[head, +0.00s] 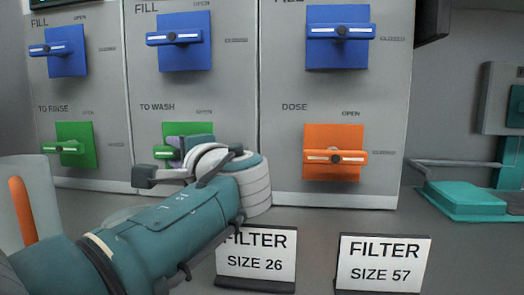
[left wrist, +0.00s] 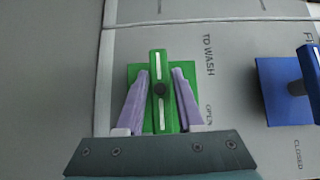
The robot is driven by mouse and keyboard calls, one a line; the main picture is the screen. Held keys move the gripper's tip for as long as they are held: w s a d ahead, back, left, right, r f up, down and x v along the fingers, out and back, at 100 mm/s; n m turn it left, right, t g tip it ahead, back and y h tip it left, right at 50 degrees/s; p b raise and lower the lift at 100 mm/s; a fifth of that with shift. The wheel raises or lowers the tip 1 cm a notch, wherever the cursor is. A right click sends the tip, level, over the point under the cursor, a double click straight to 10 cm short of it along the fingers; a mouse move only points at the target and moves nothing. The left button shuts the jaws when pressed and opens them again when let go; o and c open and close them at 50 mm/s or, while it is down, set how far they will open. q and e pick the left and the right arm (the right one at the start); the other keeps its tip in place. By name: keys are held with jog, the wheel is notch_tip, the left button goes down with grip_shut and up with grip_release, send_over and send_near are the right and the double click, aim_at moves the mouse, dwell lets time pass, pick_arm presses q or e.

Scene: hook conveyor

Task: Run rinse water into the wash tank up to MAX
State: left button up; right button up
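The green TO WASH valve handle (head: 163,152) is on the grey panel, partly hidden behind my left gripper (head: 172,160). In the left wrist view the handle (left wrist: 159,95) runs between the two pale purple fingers of my left gripper (left wrist: 160,75). Narrow gaps show beside the handle, so the fingers look open around it. In the head view the handle lies level, in line with the CLOSED side rather than the OPEN mark. My right gripper is not in view. I cannot make out a wash tank or a MAX mark.
Blue FILL handles (head: 180,38) sit above. A green TO RINSE handle (head: 64,148) is at left, an orange DOSE handle (head: 335,157) at right. Signs FILTER SIZE 26 (head: 256,254) and FILTER SIZE 57 (head: 382,263) stand in front. A teal object (head: 462,198) lies at right.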

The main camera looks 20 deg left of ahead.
pick_arm(q)
grip_shut()
jog(key=n+h+p, duration=0.1)
jog(key=p, duration=0.1)
jog(key=n+g+h+p, duration=0.1)
jog(key=p, duration=0.1)
jog(key=shift+r+h, duration=0.3)
jog(key=shift+f+n+h+p, duration=0.3)
jog(key=shift+n+p, duration=0.1)
jog(key=shift+n, duration=0.1)
jog(key=shift+f, duration=0.1)
jog(key=shift+o, duration=2)
grip_release()
